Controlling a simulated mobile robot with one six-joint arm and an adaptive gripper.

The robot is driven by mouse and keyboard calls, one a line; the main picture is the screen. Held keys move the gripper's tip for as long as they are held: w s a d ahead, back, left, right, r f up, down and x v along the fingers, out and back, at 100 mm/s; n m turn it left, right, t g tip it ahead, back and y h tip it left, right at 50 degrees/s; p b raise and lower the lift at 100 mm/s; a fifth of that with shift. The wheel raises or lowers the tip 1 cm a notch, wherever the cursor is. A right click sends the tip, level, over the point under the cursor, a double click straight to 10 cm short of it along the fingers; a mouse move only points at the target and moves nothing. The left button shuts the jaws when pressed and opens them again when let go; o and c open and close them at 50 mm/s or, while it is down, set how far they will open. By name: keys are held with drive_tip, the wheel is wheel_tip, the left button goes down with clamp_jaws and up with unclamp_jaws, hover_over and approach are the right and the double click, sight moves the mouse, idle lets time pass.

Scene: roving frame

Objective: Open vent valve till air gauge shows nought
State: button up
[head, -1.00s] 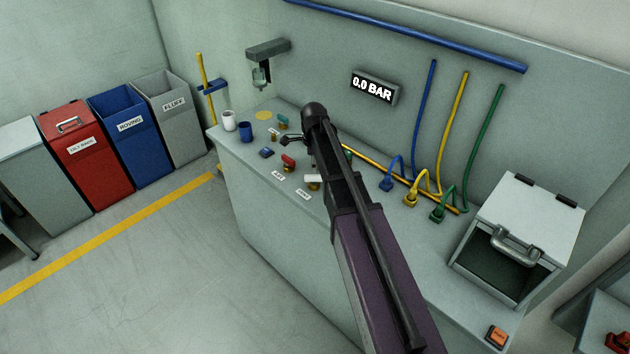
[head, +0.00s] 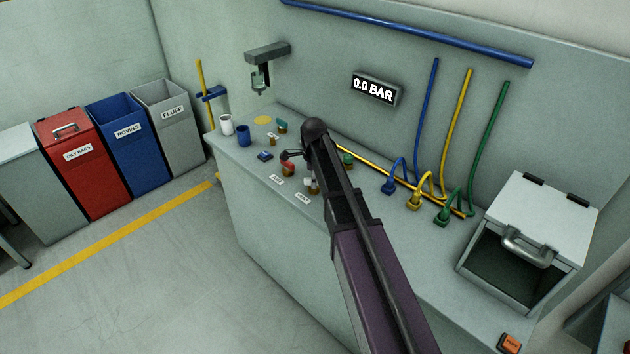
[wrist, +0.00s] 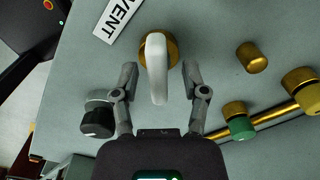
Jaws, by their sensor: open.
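The vent valve has a white lever (wrist: 157,75) on a round brass body (wrist: 170,48), beside a VENT label (wrist: 117,17) in the wrist view. My gripper (wrist: 159,73) is open, with one finger on each side of the lever and a visible gap to each. In the head view the valve's white lever (head: 308,182) is small and partly hidden by my arm. The air gauge (head: 375,88) on the back panel reads 0.0 BAR.
A red-handled valve (head: 288,169) stands left of the vent valve. A green-and-brass fitting (wrist: 238,120) and a brass pipe (wrist: 275,113) lie to the right in the wrist view. A lidded box (head: 540,215) stands at the bench's right end.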

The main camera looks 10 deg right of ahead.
clamp_jaws()
drive_tip(key=shift+d, duration=0.1)
drive_tip(key=shift+n, duration=0.3)
drive_tip(key=n, duration=0.8)
drive_tip(key=shift+w+n, duration=0.1)
drive_tip(key=shift+n, duration=0.2)
idle(0.4)
